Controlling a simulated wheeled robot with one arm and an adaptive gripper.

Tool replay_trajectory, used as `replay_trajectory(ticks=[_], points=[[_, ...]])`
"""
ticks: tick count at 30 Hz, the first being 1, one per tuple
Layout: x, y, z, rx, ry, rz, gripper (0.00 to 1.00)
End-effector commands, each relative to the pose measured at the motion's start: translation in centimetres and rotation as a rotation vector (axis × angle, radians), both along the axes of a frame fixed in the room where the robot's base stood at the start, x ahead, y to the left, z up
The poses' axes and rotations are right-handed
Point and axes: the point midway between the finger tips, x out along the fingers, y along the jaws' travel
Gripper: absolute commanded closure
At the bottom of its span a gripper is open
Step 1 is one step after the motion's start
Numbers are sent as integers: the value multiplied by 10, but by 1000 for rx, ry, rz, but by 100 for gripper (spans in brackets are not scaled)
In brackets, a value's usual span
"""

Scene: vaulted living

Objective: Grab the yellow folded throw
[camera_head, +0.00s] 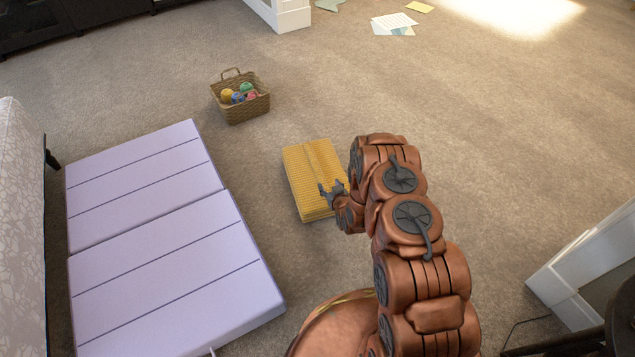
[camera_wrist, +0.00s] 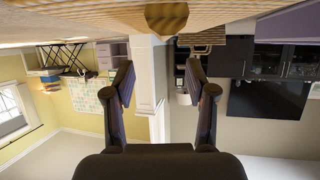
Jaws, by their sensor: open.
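The yellow folded throw (camera_head: 305,172) lies flat on the carpet in the middle of the head view, a ribbed rectangular stack. My gripper (camera_head: 329,192) is at its right side in that view, with the dark fingers over or beside the throw's right part; I cannot tell whether they touch it. My arm hides part of its right edge. In the wrist view, which is upside down, my gripper (camera_wrist: 160,82) has its two fingers spread with nothing between them. A ribbed yellow surface, apparently the throw (camera_wrist: 100,8), runs along the top edge.
A wicker basket (camera_head: 240,104) with several coloured balls stands behind the throw. A lilac folding mat (camera_head: 160,250) lies to the left. Papers (camera_head: 394,24) lie on the carpet at the back. White trim (camera_head: 585,265) stands at the right. Carpet around the throw is mostly clear.

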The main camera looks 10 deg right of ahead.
Motion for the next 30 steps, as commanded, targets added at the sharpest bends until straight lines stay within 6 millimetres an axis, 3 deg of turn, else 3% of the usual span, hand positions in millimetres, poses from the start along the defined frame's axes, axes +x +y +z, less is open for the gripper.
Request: replay_trajectory(ticks=[1,8,20,30], points=[[-2,0,-8,2,-8,0,44],[3,1,-16,4,-26,1,44],[31,6,-27,3,-27,0,44],[65,13,-41,3,-23,0,44]])
